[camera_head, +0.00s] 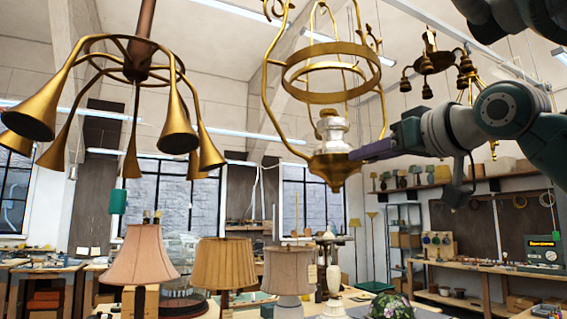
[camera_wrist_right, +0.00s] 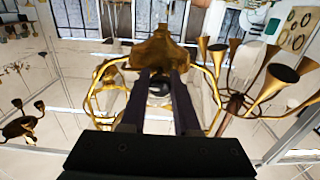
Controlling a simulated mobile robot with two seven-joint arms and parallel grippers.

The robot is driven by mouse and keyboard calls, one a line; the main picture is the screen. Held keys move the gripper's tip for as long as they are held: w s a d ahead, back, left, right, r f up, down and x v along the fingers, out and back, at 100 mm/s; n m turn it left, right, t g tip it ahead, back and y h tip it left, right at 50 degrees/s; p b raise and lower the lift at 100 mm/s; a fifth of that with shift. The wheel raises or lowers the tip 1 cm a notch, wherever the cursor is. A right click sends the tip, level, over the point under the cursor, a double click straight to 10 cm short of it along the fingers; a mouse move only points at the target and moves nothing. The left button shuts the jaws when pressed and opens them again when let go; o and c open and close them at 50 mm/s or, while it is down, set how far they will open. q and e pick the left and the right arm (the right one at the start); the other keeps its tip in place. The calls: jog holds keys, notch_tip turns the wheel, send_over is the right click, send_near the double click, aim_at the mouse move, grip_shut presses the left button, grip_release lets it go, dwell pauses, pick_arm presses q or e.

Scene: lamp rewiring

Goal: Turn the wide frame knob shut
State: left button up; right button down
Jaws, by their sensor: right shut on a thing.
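The wide brass hanging frame (camera_head: 312,91) is in the upper middle of the head view, with a broad ring, curved side arms and a glass-and-metal font (camera_head: 332,130) in its brass bottom cup (camera_head: 334,168). My right gripper (camera_head: 355,154) reaches in from the right with its dark fingers against the right side of the cup. In the right wrist view, the fingers (camera_wrist_right: 160,76) meet the brass cup (camera_wrist_right: 160,48) and are shut on the knob there. The knob itself is hidden by the fingers, so its turn cannot be read. My left gripper is out of view.
A brass horn-shaped chandelier (camera_head: 180,125) hangs at left. A smaller brass chandelier (camera_head: 432,62) hangs at the back right. Shaded lamps, including a pleated one (camera_head: 224,262), stand below. Open air lies under the frame's cup.

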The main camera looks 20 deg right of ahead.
jog(key=shift+n, duration=0.4)
jog(key=n+p, duration=0.1)
jog(key=n, duration=0.2)
jog(key=n+p, duration=0.2)
jog(key=n, duration=0.2)
jog(key=shift+r, duration=0.15)
jog(key=n+p, duration=0.3)
jog(key=n, duration=0.3)
jog(key=shift+n+p, duration=0.3)
jog(key=shift+n, duration=0.1)
jog(key=shift+n+p, duration=0.7)
jog(key=shift+n, duration=0.9)
jog(key=shift+n+p, duration=0.3)
jog(key=c, duration=0.6)
grip_release()
jog(key=shift+c, duration=0.2)
